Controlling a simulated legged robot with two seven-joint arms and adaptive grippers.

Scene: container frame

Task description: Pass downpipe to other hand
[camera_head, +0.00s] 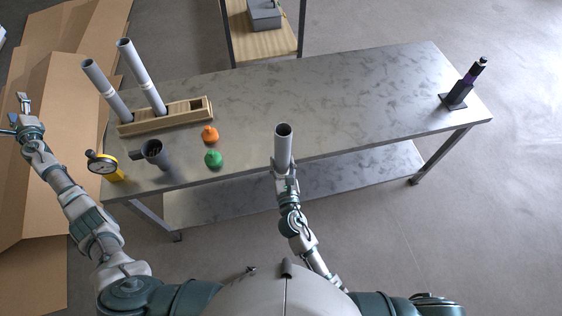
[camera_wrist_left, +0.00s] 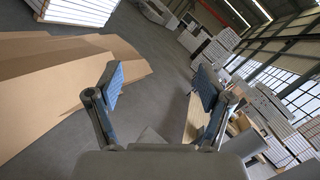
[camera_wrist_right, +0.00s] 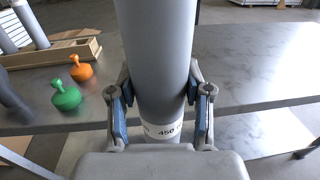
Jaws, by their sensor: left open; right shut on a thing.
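The grey downpipe (camera_head: 283,146) stands about upright in my right gripper (camera_head: 286,176), at the front edge of the metal table. In the right wrist view the downpipe (camera_wrist_right: 158,60) fills the middle, with the blue pads of my right gripper (camera_wrist_right: 158,112) shut on it just above a white label reading 450. The pipe's lower end is hidden. My left gripper (camera_head: 17,118) is out at the far left, well away from the downpipe, beyond the table's left end. In the left wrist view my left gripper (camera_wrist_left: 158,88) is open with nothing between its pads.
Two more pipes (camera_head: 107,89) (camera_head: 141,76) lean in a wooden rack (camera_head: 166,117) on the metal table (camera_head: 330,90). Near them are a yellow gauge (camera_head: 103,165), a dark grey pipe fitting (camera_head: 155,153), and orange (camera_head: 210,134) and green (camera_head: 213,158) pieces. The table's middle is clear.

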